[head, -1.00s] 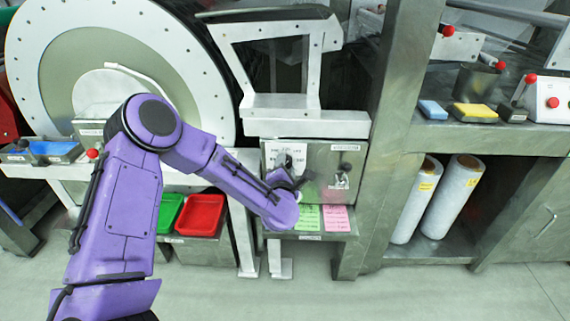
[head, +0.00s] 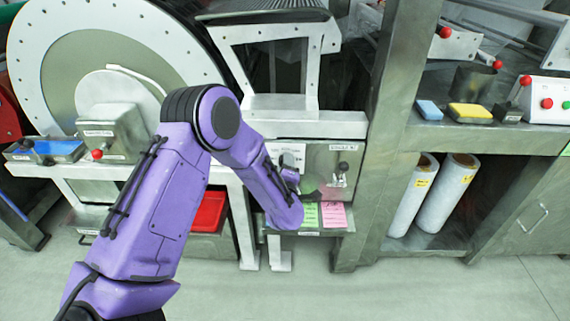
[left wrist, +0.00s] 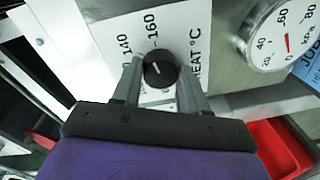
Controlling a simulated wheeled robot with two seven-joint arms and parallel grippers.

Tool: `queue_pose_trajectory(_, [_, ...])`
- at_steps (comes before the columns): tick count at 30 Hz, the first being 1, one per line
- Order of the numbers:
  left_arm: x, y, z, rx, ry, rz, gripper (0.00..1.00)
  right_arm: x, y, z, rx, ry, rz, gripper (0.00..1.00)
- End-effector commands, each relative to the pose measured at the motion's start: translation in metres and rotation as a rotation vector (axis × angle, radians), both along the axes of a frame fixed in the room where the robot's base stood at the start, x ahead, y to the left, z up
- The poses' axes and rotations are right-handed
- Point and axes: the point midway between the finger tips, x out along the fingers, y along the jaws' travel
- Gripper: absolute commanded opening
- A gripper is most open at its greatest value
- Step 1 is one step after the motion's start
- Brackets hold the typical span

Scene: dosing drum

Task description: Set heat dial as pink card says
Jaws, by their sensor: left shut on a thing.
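The heat dial is a black knob (left wrist: 160,69) on a white plate (left wrist: 186,22) marked "HEAT °C", with 140 and 160 readable. Its short white mark points up and left, seemingly between 140 and 160; the exact reading is unclear. My left gripper (left wrist: 159,78) is shut on the knob, one finger on each side. In the head view my left gripper (head: 291,176) is at the panel and hides the knob. The pink card (head: 335,215) lies on the shelf below, right of a green card (head: 310,214); its writing is too small to read. My right gripper is out of view.
A round gauge (left wrist: 284,36) sits right of the dial, above a blue label. A red-knobbed lever box (head: 110,135) and a red tray (head: 209,212) are to the left. A metal post (head: 388,150) stands right of the panel.

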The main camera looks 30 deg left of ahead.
Motion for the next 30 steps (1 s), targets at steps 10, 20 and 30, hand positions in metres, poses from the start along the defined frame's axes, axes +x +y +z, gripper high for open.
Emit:
queue_pose_trajectory(10, [-0.0009, -0.0003, -0.0011, 0.151, 0.097, 0.000, 0.12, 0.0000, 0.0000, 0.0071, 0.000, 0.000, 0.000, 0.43])
queue_pose_trajectory(20, [-0.0008, -0.0003, -0.0017, 0.194, 0.122, 0.001, 0.12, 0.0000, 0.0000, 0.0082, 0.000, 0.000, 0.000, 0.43])
queue_pose_trajectory(30, [-0.0008, -0.0003, -0.0018, 0.195, 0.124, 0.000, 0.46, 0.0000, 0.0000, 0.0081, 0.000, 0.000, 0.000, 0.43])
